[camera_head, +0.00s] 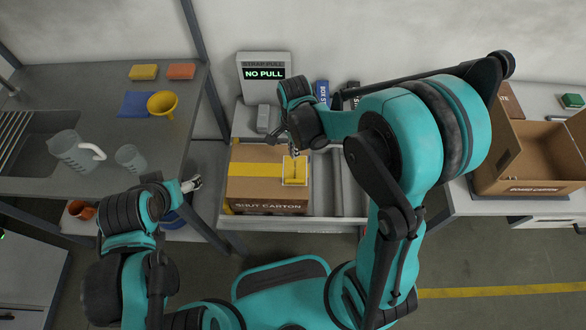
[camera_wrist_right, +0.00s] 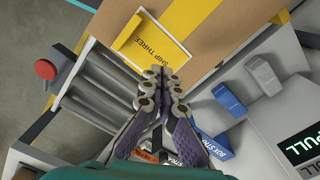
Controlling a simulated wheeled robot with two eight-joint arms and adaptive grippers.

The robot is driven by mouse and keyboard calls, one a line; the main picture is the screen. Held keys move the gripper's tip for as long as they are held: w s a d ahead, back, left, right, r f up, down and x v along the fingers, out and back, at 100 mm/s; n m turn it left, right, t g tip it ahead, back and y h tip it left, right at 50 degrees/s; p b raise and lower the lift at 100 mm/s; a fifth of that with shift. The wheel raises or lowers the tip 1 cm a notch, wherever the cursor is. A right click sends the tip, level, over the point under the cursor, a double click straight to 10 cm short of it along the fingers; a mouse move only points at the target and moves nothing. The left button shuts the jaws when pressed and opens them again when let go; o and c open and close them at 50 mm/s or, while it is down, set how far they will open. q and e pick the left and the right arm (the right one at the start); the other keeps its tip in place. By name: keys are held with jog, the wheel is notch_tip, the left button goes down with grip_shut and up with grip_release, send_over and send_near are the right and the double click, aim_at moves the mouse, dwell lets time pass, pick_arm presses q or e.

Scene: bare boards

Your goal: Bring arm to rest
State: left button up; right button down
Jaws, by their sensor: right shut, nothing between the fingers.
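My right arm reaches over the bench in the head view.
A "NO PULL" display (camera_head: 264,73) stands behind the carton. A grey roller bed (camera_head: 351,190) lies to its right. An open carton (camera_head: 525,155) stands on the right table. The left counter holds a jug (camera_head: 72,150), a cup (camera_head: 130,158) and a yellow funnel (camera_head: 162,104).

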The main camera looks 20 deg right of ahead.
jog(key=shift+r, duration=0.15)
dwell(0.4)
jog(key=s+d+r+n+t, duration=0.2)
jog(key=s+r+n+t, duration=0.1)
jog(key=s+r+n, duration=0.2)
jog(key=s+d+r+n+t, duration=0.2)
jog(key=s+r+n+t, duration=0.2)
jog(key=r+n, duration=0.4)
jog(key=shift+s+d+r+n, duration=0.35)
jog(key=shift+s+n, duration=0.3)
jog(key=shift+n, duration=0.45)
jog(key=shift+f, duration=0.1)
dwell(1.3)
